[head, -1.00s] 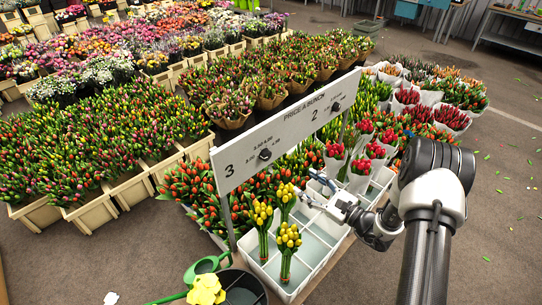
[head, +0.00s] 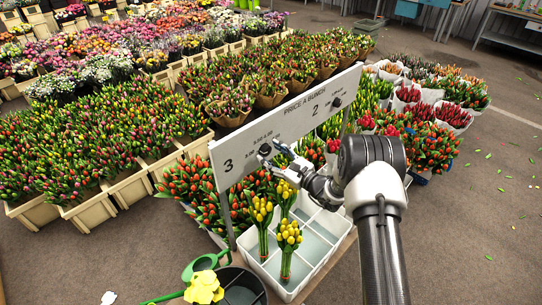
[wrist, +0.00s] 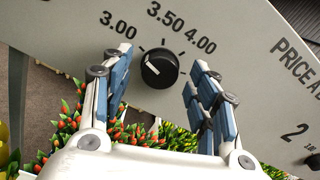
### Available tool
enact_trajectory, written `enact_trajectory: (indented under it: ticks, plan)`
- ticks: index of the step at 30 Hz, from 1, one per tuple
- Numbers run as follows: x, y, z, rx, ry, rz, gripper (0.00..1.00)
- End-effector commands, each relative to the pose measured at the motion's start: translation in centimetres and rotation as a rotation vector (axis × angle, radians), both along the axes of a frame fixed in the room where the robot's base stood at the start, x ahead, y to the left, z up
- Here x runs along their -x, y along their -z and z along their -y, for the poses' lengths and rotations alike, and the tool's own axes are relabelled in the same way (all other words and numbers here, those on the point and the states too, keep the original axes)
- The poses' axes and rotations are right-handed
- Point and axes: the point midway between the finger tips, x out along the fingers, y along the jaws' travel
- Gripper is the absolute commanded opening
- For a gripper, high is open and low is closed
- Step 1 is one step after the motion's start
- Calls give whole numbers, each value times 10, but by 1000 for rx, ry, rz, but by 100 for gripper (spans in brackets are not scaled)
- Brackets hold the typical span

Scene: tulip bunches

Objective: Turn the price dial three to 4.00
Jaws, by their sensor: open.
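The price board (head: 300,112) stands over the tulips. Its dial three (head: 265,149) is a black round knob near the figure 3, partly beside my fingers in the head view. In the wrist view the dial (wrist: 159,68) sits between 3.00, 3.50 and 4.00 marks on the board (wrist: 225,25). A pale pointer mark shows on the knob, but its exact setting is hard to read. My gripper (head: 274,155) is open in front of the board; in the wrist view its blue-padded fingers (wrist: 161,62) stand either side of the dial, with gaps between.
A second dial (head: 336,102) sits by the figure 2. Below the board is a white divided crate (head: 318,262) with yellow tulip bunches (head: 289,236). Red tulips crowd behind the board. A green watering can (head: 205,264) stands at the front left.

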Motion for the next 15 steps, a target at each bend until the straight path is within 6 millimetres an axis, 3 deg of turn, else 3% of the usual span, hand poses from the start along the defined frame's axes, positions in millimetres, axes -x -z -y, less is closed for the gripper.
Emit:
enact_trajectory:
  ticks: [11,15]
  plan:
    - [-5,0,-5,0,1,-1,54]
    - [-5,0,-5,0,1,-1,46]
